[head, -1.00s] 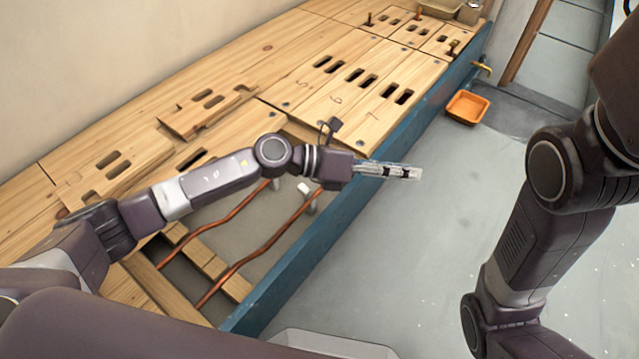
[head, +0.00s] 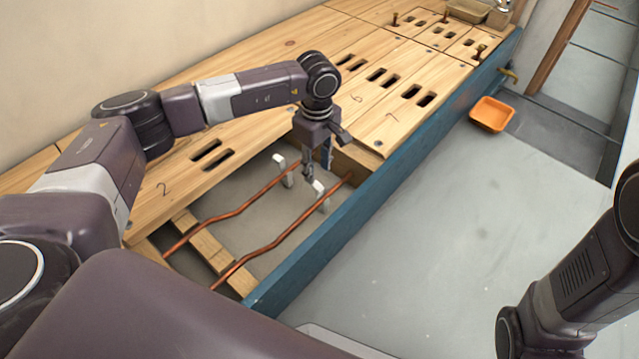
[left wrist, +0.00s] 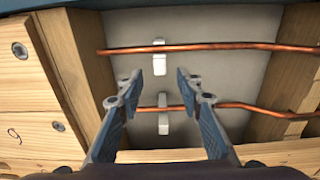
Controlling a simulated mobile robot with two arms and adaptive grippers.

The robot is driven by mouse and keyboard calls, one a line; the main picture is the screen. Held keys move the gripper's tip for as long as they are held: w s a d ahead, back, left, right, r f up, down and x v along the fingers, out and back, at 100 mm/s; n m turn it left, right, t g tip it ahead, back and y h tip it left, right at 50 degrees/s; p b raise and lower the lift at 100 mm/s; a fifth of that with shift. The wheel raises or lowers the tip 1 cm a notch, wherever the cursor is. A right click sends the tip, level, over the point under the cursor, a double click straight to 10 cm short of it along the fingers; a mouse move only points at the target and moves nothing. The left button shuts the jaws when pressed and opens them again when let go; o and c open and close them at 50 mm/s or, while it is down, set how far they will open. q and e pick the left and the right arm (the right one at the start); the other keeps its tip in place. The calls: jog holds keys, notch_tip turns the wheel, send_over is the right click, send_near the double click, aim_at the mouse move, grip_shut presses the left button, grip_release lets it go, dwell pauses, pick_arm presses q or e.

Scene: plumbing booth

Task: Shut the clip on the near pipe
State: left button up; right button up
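The near copper pipe (head: 275,243) runs through the open floor bay, on the side by the blue board. Its white clip (head: 322,196) stands up at the pipe; the clip also shows in the left wrist view (left wrist: 159,64), with white above and below the pipe. The far copper pipe (head: 232,212) has a similar white clip (head: 284,172). My left gripper (head: 317,172) points down over the bay, above the pipes. In the left wrist view its fingers (left wrist: 157,85) are apart and empty, between the two pipes in the picture. My right gripper is out of view.
Wooden floor panels with slots (head: 385,75) lie around the bay. The blue board (head: 375,165) edges it on the right. Wooden crosspieces (head: 210,250) lie beneath the pipes. An orange tray (head: 491,114) sits on the clear grey floor.

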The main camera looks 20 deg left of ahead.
aim_at(318, 186)
pick_arm(q)
notch_tip(318, 186, down, 5)
jog(key=b, duration=0.2)
jog(key=shift+b, duration=0.35)
jog(key=shift+f+b, duration=0.3)
jog(key=shift+f, duration=0.2)
jog(key=shift+d, duration=0.1)
grip_shut()
